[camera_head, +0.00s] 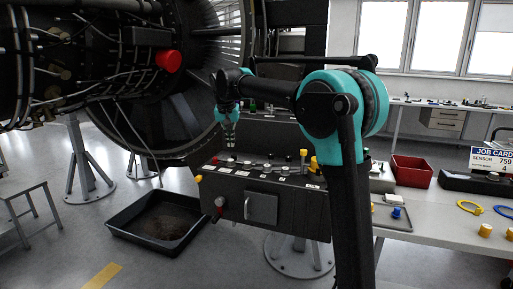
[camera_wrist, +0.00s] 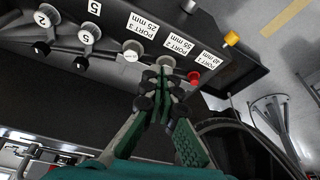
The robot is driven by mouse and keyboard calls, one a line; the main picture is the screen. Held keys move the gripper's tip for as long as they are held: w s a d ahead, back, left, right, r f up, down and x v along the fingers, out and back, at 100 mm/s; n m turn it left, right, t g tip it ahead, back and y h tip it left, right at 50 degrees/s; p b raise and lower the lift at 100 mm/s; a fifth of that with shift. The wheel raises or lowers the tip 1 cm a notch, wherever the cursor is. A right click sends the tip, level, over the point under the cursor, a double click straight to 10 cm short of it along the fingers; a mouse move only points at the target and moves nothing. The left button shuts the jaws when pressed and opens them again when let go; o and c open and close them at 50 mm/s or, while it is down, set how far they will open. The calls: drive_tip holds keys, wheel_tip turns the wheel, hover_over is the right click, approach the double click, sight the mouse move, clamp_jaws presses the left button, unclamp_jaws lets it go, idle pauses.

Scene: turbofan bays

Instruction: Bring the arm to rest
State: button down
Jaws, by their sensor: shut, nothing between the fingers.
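My gripper (camera_head: 230,142) hangs pointing down in the head view, in front of the engine and above the left part of the dark port panel (camera_head: 285,214). In the wrist view my gripper (camera_wrist: 163,88) has its green and black fingers together with nothing between them. The panel (camera_wrist: 80,68) lies beyond the fingertips there, with labels for several ports and round numbered knobs. The fingertips overlap the panel in the wrist view, near a pale knob (camera_wrist: 133,50) and a red cap (camera_wrist: 193,78); I cannot tell whether they touch. The arm is bent at a raised elbow.
The engine (camera_head: 100,65) with a red cap (camera_head: 168,61) fills the left. A black drip tray (camera_head: 127,216) lies on the floor. A worktable at right holds a red bin (camera_head: 411,171), a job card (camera_head: 490,160) and yellow and blue rings. Floor at lower left is mostly clear.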

drive_tip(key=s+d+f, duration=0.3)
drive_tip(key=d+f, duration=0.1)
drive_tip(key=d, duration=0.2)
drive_tip(key=s+d+f, duration=0.4)
drive_tip(key=d, duration=0.2)
drive_tip(key=s+d+f, duration=0.4)
drive_tip(key=d+f, duration=0.1)
drive_tip(key=d, duration=0.1)
drive_tip(key=shift+s+f, duration=0.1)
drive_tip(key=shift+s, duration=0.15)
drive_tip(key=s+d+f, duration=0.5)
drive_tip(key=s+f, duration=0.3)
drive_tip(key=s, duration=0.3)
drive_tip(key=s+d+f+n, duration=0.1)
drive_tip(key=s+d+f, duration=0.5)
drive_tip(key=s+f, duration=0.3)
drive_tip(key=s, duration=0.3)
drive_tip(key=shift+s, duration=0.25)
drive_tip(key=shift+d+f, duration=0.1)
